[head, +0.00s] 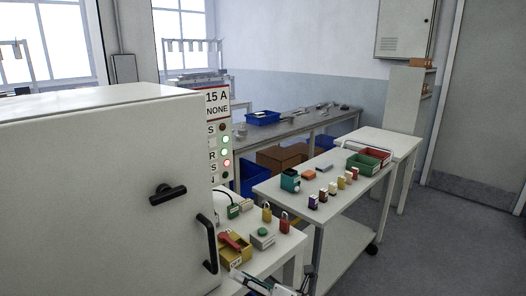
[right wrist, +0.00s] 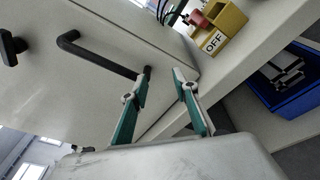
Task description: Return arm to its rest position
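My right gripper (head: 268,284) is at the bottom edge of the head view, in front of the small white table, and only partly in frame. In the right wrist view, its two teal and grey fingers (right wrist: 162,74) are apart with nothing held between them. The left fingertip overlaps the lower end of a black bar handle (right wrist: 98,54) on the white cabinet in that view; I cannot tell whether they touch. My left arm and left gripper are not in view.
The white cabinet (head: 90,190) fills the left. The small table (head: 283,250) holds a yellow box (head: 234,254) with a red lever, padlocks and a green button. A white cart (head: 338,192) bears small parts and bins. Open floor (head: 435,240) lies at right.

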